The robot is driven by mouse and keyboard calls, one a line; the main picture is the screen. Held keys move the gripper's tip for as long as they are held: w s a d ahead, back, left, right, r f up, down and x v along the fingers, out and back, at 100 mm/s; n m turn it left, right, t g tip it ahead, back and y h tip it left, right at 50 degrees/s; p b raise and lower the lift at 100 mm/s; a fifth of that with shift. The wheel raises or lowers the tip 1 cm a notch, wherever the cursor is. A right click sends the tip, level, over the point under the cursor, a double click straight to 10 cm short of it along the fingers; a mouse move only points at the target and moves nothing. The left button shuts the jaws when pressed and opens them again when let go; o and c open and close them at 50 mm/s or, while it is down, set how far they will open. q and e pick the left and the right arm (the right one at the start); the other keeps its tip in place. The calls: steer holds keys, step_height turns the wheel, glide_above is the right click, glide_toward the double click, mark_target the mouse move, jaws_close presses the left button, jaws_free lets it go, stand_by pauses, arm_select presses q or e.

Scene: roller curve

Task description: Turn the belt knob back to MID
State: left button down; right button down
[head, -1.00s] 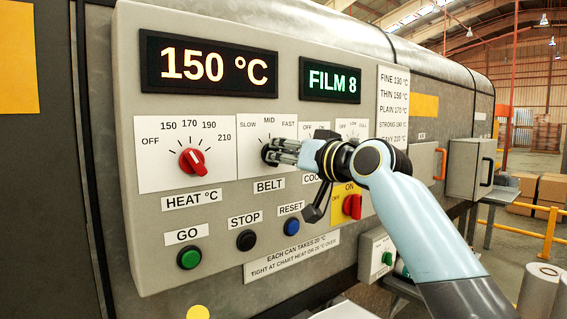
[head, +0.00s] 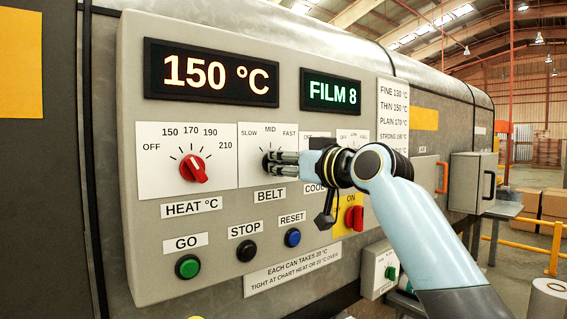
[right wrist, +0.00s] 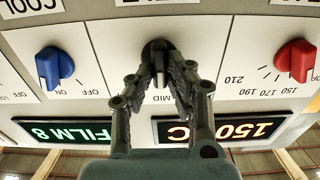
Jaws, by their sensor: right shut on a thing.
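The black belt knob (head: 268,162) sits on a white dial plate marked SLOW, MID and FAST, above the BELT label (head: 270,196). My right gripper (head: 272,163) is shut on it, and the fingers hide much of the knob in the head view. In the right wrist view, which shows the panel upside down, the knob (right wrist: 154,48) is between the fingertips (right wrist: 157,68). Its narrow part lies roughly toward the MID mark (right wrist: 160,98); the exact pointer angle is partly hidden by the fingers. My left gripper is not in view.
The red heat knob (head: 194,168) is left of the belt dial. A blue knob (right wrist: 55,66) is on the other side. Below are the green GO (head: 187,267), black STOP (head: 247,251) and blue RESET (head: 293,237) buttons. A red ON knob (head: 354,217) is under my wrist.

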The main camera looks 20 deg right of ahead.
steer(key=c, duration=1.3)
jaws_free()
steer(key=v, duration=1.2)
